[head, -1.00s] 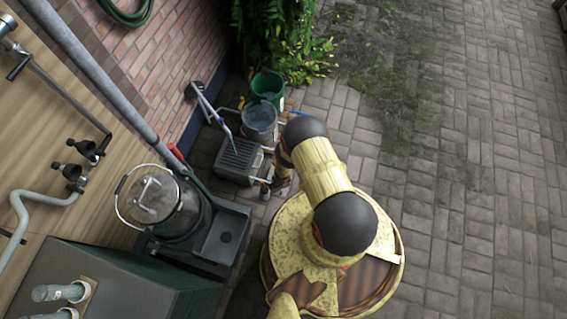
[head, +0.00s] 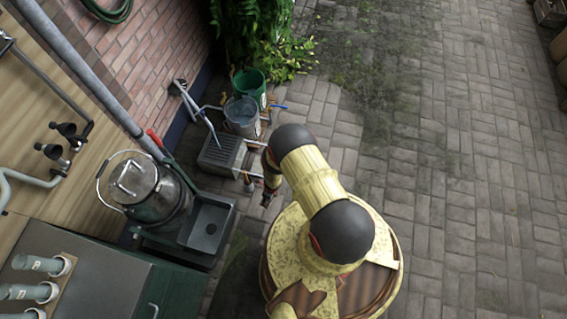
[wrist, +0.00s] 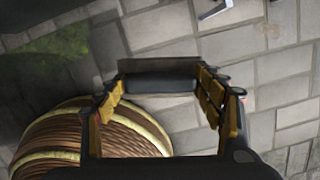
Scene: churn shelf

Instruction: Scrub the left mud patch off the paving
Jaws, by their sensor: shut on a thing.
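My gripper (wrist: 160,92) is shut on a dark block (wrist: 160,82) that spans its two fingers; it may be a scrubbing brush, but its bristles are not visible. In the head view my gripper (head: 267,194) hangs over the paving, right of the grey crate, and its load is too small to make out. A dull green patch (wrist: 62,48) lies on the paving at the upper left of the wrist view. A green stain (head: 236,255) also shows in the head view, left of my base. I cannot tell whether either is the left mud patch.
A grey crate (head: 221,157), a grey bucket (head: 241,117) and a green bucket (head: 249,81) stand along the brick wall. A metal churn (head: 155,190) and a dark sink (head: 208,223) are at left.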

